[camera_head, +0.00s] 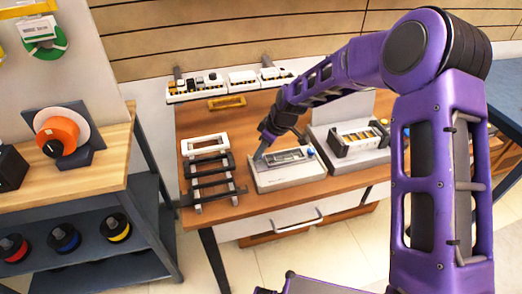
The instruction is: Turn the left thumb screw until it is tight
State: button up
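A grey-white fixture block (290,171) with a dark recessed slot in its top sits near the front middle of the wooden table. A small blue knob (310,152) shows at its right end. My gripper (258,156) points down at the left end of this block, where a left thumb screw is hidden or too small to make out. I cannot tell whether the fingers touch the block or whether they are open. My purple arm reaches in from the right.
A second grey device (352,140) stands close to the right of the block. A rack of black and white frames (208,175) lies to the left. A shelf with parts (228,84) runs along the back. A wooden bench (85,185) with spools stands at the left.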

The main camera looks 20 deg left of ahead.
grip_shut()
